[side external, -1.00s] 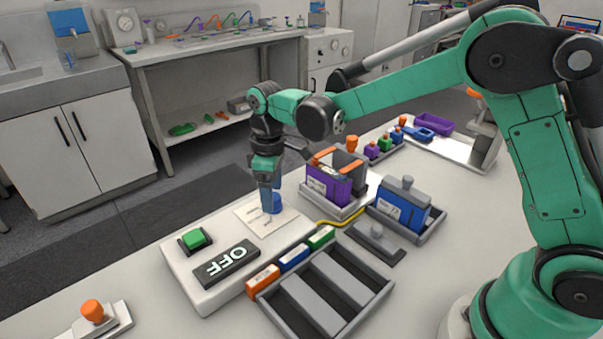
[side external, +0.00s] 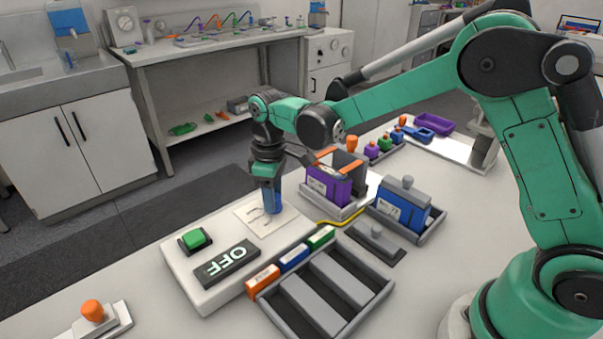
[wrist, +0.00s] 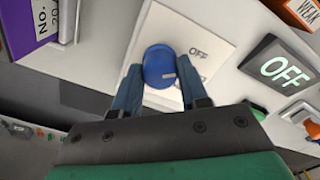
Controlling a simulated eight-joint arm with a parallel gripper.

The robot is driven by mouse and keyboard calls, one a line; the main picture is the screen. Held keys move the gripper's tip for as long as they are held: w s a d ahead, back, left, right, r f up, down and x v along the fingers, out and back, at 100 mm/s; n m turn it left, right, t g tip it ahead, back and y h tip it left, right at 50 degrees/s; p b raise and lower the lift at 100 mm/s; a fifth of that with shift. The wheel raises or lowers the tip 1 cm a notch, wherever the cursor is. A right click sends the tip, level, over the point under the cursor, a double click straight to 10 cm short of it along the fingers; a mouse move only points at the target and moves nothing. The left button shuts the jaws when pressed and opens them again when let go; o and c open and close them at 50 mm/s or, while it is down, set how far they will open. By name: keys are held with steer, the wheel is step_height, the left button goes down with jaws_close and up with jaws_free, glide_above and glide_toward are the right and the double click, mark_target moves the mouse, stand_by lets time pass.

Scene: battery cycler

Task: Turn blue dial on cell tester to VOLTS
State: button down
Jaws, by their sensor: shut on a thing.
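The cell tester (side external: 205,283) is a white box with a pale label plate (side external: 247,214) at its far end. The blue dial (wrist: 158,67) sits on that plate in the wrist view, with a small light mark on its lower right. Printed "OFF" shows to its right; other lettering is partly hidden. My gripper (wrist: 160,85) has its blue fingers on either side of the dial and is shut on it. In the side view my gripper (side external: 272,203) points down at the plate and mostly hides the dial.
The tester also carries a green button (side external: 195,237) and a dark display reading OFF (side external: 227,263). A purple battery in a holder (side external: 328,186) stands close right of my gripper. A grey slotted tray (side external: 325,290) and a blue battery (side external: 403,205) lie nearer my base.

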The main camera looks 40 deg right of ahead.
steer(key=m, duration=0.3)
steer(key=shift+m, duration=2.1)
steer(key=shift+c, duration=2.3)
jaws_free()
steer(key=shift+r, duration=2.85)
